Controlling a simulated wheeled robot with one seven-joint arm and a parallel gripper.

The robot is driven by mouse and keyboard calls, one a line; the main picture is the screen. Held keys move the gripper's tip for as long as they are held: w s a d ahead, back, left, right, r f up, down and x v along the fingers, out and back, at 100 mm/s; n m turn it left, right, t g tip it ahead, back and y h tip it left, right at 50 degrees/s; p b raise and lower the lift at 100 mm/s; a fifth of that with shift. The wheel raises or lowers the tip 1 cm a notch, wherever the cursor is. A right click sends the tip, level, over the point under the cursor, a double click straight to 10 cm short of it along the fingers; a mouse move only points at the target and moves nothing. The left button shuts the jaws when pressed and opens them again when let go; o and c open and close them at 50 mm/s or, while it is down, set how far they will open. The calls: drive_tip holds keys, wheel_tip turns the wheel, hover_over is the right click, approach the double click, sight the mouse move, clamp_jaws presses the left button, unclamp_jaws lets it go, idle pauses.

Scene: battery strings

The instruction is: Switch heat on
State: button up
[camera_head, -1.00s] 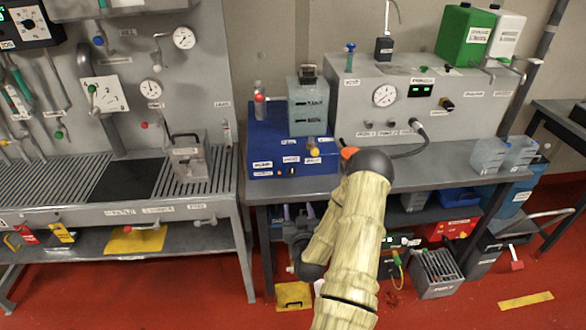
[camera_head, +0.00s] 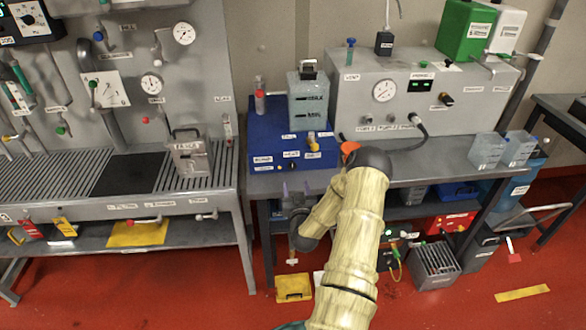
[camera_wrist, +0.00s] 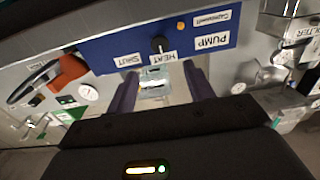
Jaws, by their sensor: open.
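The blue box (camera_head: 268,137) stands on the bench, with white labels and a small black knob on its front. In the wrist view its blue front (camera_wrist: 112,48) lies just beyond my fingers, and the black knob (camera_wrist: 160,44) sits by the HEAT label (camera_wrist: 163,57). SHUT and PUMP labels show to either side. My gripper (camera_wrist: 161,88) is open, its two purple fingers apart, with the knob roughly centred ahead of the gap. In the head view my gripper (camera_head: 297,190) is low in front of the bench edge, apart from the box, partly hidden by my arm.
A grey water tank (camera_head: 308,103) and a small yellow-topped part (camera_head: 312,143) stand on the blue box. A grey panel unit (camera_head: 432,102) with gauge and cable stands to the right. The bench's front edge (camera_head: 420,182) lies close to my arm. A slatted bench stands left.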

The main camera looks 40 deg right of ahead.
sight(292, 166)
drive_tip(key=p+x, duration=0.2)
drive_tip(key=x, duration=0.7)
drive_tip(key=shift+w+d, duration=0.15)
drive_tip(key=shift+w, duration=0.25)
drive_tip(key=c, duration=0.9)
